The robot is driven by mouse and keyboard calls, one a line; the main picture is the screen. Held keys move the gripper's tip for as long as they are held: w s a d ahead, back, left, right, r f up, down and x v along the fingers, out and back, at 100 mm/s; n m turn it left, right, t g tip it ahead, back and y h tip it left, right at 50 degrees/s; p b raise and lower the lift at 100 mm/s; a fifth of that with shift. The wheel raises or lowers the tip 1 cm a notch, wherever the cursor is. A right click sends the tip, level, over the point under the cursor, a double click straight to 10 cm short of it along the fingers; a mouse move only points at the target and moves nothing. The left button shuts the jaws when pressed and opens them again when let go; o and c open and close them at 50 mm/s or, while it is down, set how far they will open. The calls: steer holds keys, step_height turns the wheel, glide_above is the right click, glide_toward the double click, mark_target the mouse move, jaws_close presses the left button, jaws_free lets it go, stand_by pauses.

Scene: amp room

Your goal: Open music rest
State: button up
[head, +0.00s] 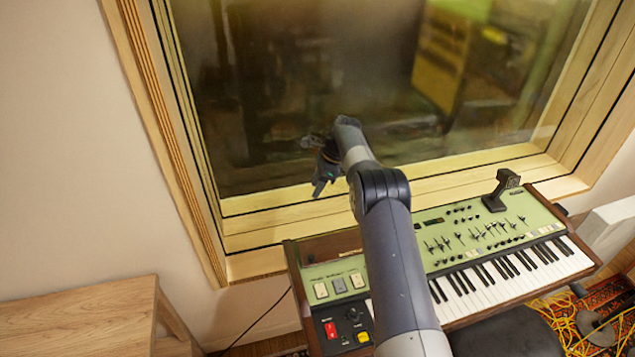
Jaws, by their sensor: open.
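A green synthesizer keyboard (448,238) with wooden sides stands below the window, its keys toward the front right. I cannot pick out a music rest for certain. A dark brown panel (325,246) lies along the keyboard's back left edge, and my arm hides part of the keyboard's middle and back. My gripper (319,188) is open with nothing seen in it. In the picture it sits above and behind the keyboard's back left, in front of the window, apart from the keyboard.
A large wood-framed window (350,80) fills the back. A black upright device (501,190) stands on the keyboard's back right. A wooden table (85,312) is at the lower left. A dark seat (508,338) is in front of the keys, with yellow cable (562,318) on the floor.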

stand_by(0.4)
steer(key=b+v, duration=0.1)
steer(key=v, duration=0.9)
steer(key=shift+d+r, duration=0.2)
steer(key=shift+r, duration=0.15)
steer(key=x, duration=1)
steer(key=shift+a+f+p, duration=0.2)
steer(key=shift+f+p, duration=0.15)
steer(key=shift+p, duration=0.1)
steer(key=shift+r, duration=0.1)
